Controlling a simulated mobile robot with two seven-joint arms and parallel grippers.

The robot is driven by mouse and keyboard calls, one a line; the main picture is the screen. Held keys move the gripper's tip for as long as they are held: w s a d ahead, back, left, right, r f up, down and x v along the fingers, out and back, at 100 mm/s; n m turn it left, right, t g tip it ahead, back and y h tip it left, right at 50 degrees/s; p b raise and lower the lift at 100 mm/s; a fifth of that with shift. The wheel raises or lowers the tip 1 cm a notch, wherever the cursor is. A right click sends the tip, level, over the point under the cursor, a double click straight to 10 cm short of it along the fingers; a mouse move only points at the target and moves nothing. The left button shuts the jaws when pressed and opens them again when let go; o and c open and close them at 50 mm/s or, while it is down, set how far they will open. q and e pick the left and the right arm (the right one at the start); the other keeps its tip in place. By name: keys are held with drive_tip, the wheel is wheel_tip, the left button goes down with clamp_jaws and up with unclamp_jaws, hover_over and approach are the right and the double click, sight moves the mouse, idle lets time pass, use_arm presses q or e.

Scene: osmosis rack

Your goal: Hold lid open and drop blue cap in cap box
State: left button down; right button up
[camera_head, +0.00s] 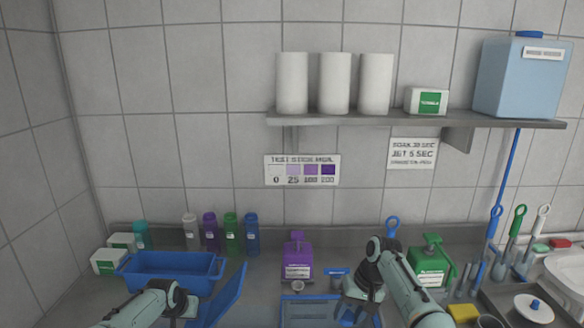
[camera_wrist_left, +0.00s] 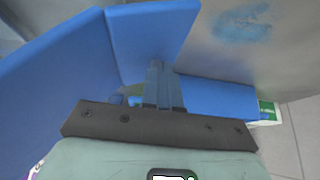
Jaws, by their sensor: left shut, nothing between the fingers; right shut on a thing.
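A blue open box (camera_head: 150,280) stands on the counter at the left in the head view. A blue lid panel (camera_head: 226,295) stands tilted at its right side. My left gripper (camera_head: 188,303) is at the front of the box, left of the panel. In the left wrist view its fingers (camera_wrist_left: 158,84) are together and empty, close to blue panels (camera_wrist_left: 60,70); contact cannot be told. My right gripper (camera_head: 355,306) is shut on a small blue thing (camera_head: 347,316), apparently the blue cap, above the counter; the fingers partly hide it.
A blue-edged tray (camera_head: 305,312) lies left of my right gripper. A purple bottle (camera_head: 297,258) and a green bottle (camera_head: 432,262) stand behind it. Several coloured bottles (camera_head: 231,232) line the wall. A shelf (camera_head: 395,119) is above. A sink tray (camera_head: 510,305) is at right.

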use_arm(q)
wheel_tip(320, 180, up, 10)
drive_tip(key=a, duration=0.1)
idle(2.1)
idle(0.4)
